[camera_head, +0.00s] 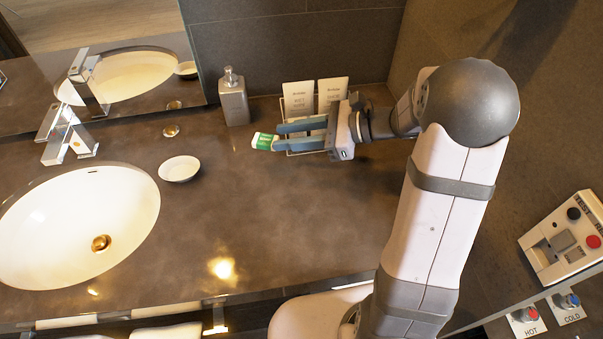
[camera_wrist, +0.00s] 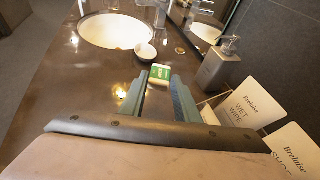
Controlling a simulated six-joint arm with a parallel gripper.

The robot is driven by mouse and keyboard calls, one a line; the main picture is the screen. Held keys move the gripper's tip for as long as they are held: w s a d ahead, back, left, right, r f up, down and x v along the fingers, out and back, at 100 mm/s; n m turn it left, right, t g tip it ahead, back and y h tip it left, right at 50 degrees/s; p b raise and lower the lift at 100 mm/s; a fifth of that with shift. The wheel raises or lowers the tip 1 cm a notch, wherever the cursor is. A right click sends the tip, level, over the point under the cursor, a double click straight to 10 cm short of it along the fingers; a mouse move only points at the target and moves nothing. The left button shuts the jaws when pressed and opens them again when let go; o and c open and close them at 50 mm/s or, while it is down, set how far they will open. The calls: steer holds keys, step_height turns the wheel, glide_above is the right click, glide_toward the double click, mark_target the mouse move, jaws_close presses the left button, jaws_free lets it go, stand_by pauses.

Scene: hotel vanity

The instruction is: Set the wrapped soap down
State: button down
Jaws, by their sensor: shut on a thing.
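The wrapped soap (camera_head: 264,141) is a small white and green packet at the tips of my gripper (camera_head: 277,136). My gripper is shut on it, its two blue-grey fingers pointing left over the counter (camera_head: 240,200). In the wrist view the soap (camera_wrist: 160,72) shows between the ends of the fingers (camera_wrist: 157,82). I cannot tell how far it is above the counter. A small round white dish (camera_head: 180,169) lies to the left of the soap, apart from it; it also shows beyond the soap in the wrist view (camera_wrist: 145,52).
A grey pump bottle (camera_head: 233,101) stands at the back, near the soap. A wire holder with printed sachets (camera_head: 299,99) stands behind my gripper. The white sink (camera_head: 75,225) and tap (camera_head: 65,139) are at left. A small round drain-like disc (camera_head: 171,131) lies behind the dish. The front middle counter is clear.

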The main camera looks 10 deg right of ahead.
mark_target(291, 174)
steer(key=shift+f+p, duration=0.5)
steer(key=shift+f, duration=4.45)
steer(key=shift+f, duration=0.1)
steer(key=shift+f, duration=0.15)
steer(key=c, duration=1.4)
jaws_free()
steer(key=shift+o, duration=0.2)
